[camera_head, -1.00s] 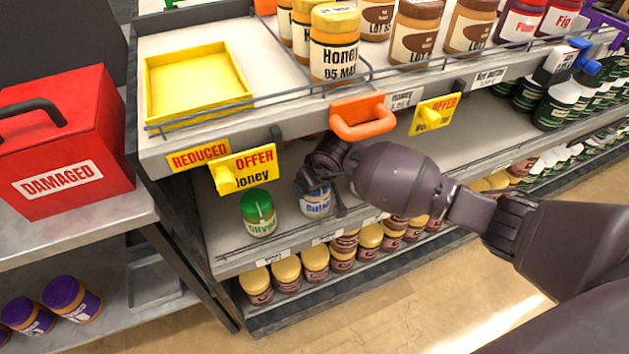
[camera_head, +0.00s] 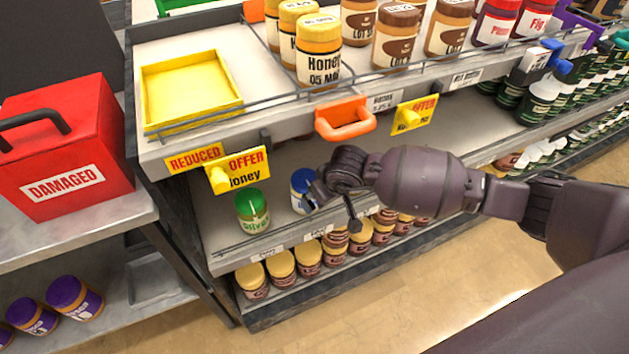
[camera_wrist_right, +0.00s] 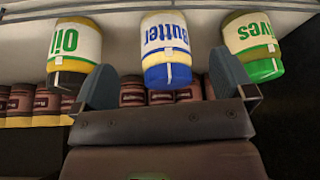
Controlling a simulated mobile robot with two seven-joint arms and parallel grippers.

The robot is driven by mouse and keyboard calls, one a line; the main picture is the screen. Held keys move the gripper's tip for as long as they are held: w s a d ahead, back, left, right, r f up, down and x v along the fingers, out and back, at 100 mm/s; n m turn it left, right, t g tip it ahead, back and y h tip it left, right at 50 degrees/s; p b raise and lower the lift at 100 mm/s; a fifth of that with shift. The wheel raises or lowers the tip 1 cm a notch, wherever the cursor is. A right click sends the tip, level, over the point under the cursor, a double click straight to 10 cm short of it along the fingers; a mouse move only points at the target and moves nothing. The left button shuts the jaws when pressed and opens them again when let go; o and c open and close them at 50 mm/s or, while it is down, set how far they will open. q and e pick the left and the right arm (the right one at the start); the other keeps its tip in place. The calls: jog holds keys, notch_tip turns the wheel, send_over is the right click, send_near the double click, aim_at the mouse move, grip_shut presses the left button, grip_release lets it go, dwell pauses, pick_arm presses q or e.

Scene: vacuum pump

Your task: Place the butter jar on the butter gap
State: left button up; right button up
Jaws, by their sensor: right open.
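The butter jar (camera_head: 301,189), white with a blue lid, stands on the middle shelf, right of the green-lidded olives jar (camera_head: 252,211). My right gripper (camera_head: 328,204) is in front of it and partly covers it. In the right wrist view the picture is upside down, and the butter jar (camera_wrist_right: 167,48) stands between the oil jar (camera_wrist_right: 75,52) and the olives jar (camera_wrist_right: 252,45). My right gripper (camera_wrist_right: 165,80) is open there, its fingers either side of the butter jar's line, with the jar beyond them and apparently not gripped. My left gripper is out of view.
Honey jars (camera_head: 318,52) and a yellow tray (camera_head: 190,90) are on the top shelf. Brown jars (camera_head: 308,257) fill the shelf below. A red box (camera_head: 62,150) stands at left.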

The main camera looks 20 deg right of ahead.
jog(key=s, duration=0.2)
jog(key=s+d, duration=0.1)
jog(key=s, duration=0.1)
jog(key=shift+s, duration=0.4)
